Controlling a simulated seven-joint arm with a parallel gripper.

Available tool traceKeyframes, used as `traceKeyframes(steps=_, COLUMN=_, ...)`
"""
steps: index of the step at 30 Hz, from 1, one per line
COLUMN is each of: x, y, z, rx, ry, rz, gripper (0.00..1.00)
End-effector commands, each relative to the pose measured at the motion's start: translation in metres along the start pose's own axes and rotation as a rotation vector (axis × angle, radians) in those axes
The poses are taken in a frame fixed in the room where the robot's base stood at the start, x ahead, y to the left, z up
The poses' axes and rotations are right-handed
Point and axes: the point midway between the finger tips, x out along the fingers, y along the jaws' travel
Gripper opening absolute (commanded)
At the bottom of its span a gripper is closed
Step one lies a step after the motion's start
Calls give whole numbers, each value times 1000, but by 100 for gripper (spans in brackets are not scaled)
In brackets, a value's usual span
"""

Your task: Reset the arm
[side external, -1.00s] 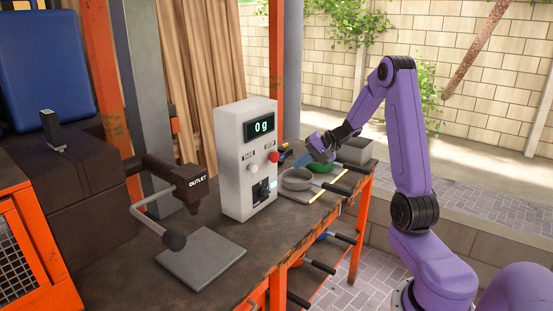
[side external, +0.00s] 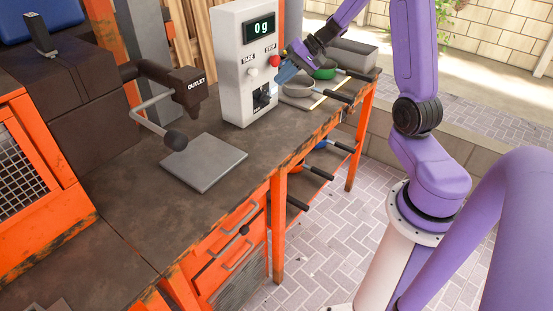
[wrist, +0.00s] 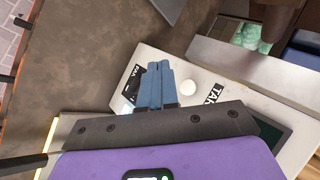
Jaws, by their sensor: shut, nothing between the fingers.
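My gripper (side external: 286,73) is on the purple arm, just right of the front of the white scale box (side external: 232,62) in the side view. Its blue fingers are together with nothing between them, as the wrist view also shows (wrist: 158,68). The scale box has a display (side external: 260,31) reading 0 g, a white TARE button (side external: 252,72), a red STOP button (side external: 274,61) and a dark switch or slot below. In the wrist view the fingers overlap the box's front, close to a white button (wrist: 188,87). I cannot tell whether they touch it.
The dark workbench (side external: 110,215) holds a grey plate (side external: 203,162) under the OUTLET machine (side external: 187,88) with its lever. A grey pan (side external: 297,87), a green pan (side external: 325,72) and a grey bin (side external: 350,55) stand at the bench's far end. Paved floor right of the bench is open.

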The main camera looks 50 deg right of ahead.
Motion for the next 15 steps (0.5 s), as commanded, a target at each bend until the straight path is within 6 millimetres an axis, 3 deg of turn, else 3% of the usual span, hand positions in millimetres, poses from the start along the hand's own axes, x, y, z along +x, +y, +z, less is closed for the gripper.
traceKeyframes(steps=1, x=8, y=-17, z=22, rx=-61, ry=-63, rz=9, gripper=0)
traceKeyframes(steps=6, x=24, y=-52, z=96, rx=-248, ry=-254, rz=61, gripper=0)
traceKeyframes(steps=15, x=18, y=-73, z=219, rx=-603, ry=-530, rz=174, gripper=0)
